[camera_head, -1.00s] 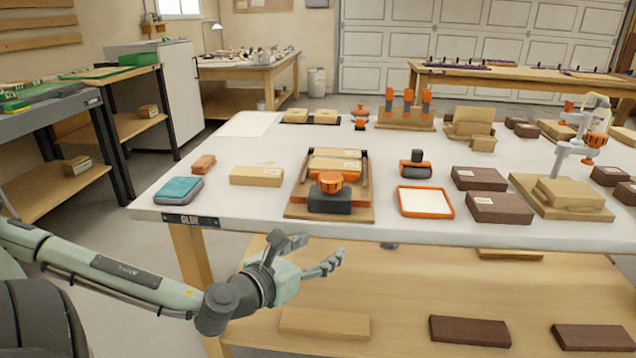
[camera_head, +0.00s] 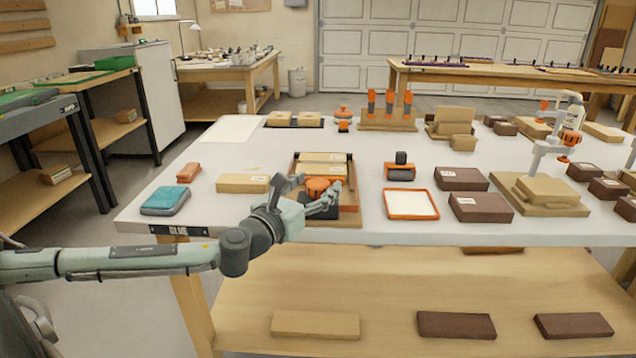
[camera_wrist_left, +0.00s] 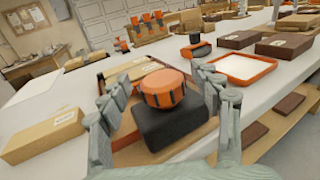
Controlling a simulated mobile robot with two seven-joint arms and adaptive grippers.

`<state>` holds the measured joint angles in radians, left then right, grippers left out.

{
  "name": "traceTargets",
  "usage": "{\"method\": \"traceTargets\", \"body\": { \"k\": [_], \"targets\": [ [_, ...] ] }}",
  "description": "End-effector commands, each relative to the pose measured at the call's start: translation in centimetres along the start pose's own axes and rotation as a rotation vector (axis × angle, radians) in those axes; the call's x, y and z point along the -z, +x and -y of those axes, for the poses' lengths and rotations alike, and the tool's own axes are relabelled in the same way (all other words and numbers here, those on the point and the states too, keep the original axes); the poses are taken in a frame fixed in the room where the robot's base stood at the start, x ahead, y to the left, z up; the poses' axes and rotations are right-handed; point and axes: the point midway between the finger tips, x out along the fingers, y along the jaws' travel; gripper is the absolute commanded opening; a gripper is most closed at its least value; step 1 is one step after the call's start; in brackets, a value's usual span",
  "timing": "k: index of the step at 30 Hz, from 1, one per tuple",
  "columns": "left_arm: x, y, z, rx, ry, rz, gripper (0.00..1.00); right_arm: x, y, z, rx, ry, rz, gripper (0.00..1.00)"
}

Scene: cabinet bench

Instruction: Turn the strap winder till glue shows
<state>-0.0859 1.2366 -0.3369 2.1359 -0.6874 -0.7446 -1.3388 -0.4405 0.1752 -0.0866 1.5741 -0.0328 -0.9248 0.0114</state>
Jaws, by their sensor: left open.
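The strap winder is an orange ribbed knob (camera_wrist_left: 162,88) on a dark grey block (camera_wrist_left: 172,122). It sits at the front of a wooden board (camera_head: 338,219), and the knob also shows in the head view (camera_head: 318,184). Behind it on the board lie two light wood blocks (camera_head: 323,168) inside a dark frame. My left gripper (camera_head: 312,191) is open, with its fingers on either side of the knob in the left wrist view (camera_wrist_left: 160,90). The fingers seem apart from the knob; contact is not clear. No glue is visible at the blocks' joint. My right gripper is not in view.
On the white bench (camera_head: 240,223), a wood block (camera_head: 243,183) and a teal-topped box (camera_head: 165,201) stand left of the board. An orange-rimmed tray (camera_head: 411,204) and an orange-and-black tool (camera_head: 400,168) stand right of it. Dark blocks (camera_head: 480,207) lie farther right.

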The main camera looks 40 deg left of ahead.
Motion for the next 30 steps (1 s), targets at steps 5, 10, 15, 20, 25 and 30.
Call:
{"method": "traceTargets", "body": {
  "k": [5,10,15,20,25,30],
  "targets": [
    [-0.05,1.1,0.09,0.001,-0.003,0.0,0.64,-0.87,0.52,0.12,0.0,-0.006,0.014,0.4],
    [-0.03,1.31,0.15,0.003,-0.001,0.0,0.64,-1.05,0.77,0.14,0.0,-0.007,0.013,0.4],
    [-0.01,1.29,0.14,0.003,-0.001,-0.001,0.63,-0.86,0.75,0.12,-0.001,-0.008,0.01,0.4],
    [-0.01,1.28,0.13,0.003,-0.001,-0.001,0.43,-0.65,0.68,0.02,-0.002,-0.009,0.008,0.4],
    [-0.01,1.28,0.12,0.003,-0.001,-0.001,0.22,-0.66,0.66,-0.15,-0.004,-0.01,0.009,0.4],
    [0.01,1.27,0.12,0.004,-0.001,-0.001,0.13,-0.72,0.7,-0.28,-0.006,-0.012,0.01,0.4]
  ]
}}
